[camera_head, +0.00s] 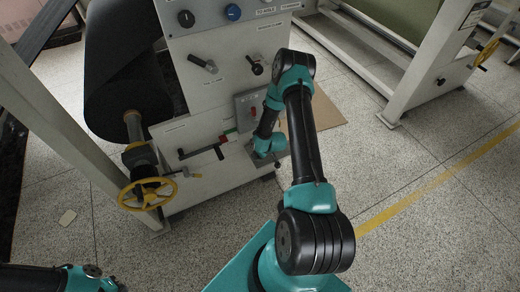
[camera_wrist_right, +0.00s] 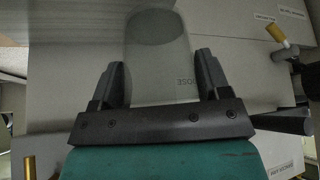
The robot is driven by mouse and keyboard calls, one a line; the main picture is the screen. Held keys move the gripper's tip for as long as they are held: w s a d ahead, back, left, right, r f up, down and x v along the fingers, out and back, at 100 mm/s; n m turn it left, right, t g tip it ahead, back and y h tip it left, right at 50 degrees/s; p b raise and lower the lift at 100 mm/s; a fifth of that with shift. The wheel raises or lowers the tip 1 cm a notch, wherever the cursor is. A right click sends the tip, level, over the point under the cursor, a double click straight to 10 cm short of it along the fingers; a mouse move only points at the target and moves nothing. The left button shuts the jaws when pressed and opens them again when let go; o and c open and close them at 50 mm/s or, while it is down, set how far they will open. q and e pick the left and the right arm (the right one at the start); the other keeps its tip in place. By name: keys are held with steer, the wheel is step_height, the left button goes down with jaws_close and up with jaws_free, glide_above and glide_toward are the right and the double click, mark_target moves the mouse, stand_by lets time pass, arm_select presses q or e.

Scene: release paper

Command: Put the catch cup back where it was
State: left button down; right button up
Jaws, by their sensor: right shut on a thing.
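The catch cup (camera_wrist_right: 158,60) shows in the right wrist view as a clear, see-through cup with a round rim, between the two dark fingers of my right gripper (camera_wrist_right: 160,78). The gripper is shut on it. Printed letters on the panel behind show through or beside its lower right side. In the head view my right arm reaches to the lower front of the white machine (camera_head: 228,50), and its wrist hides the gripper and cup. Whether the cup touches the machine I cannot tell. Only part of my left arm shows at the bottom left; its gripper is out of view.
A black roll (camera_head: 122,70) is at the left. Brown cardboard (camera_head: 318,112) lies on the speckled floor, which is open at right.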

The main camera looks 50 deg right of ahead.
steer(key=shift+w+d+f, duration=0.2)
steer(key=shift+w+d, duration=1)
steer(key=shift+d, duration=0.2)
steer(key=shift+w+d, duration=0.2)
steer(key=shift+w+d+f, duration=0.1)
steer(key=shift+f, duration=1.7)
steer(key=o, duration=1)
steer(key=shift+f, duration=0.1)
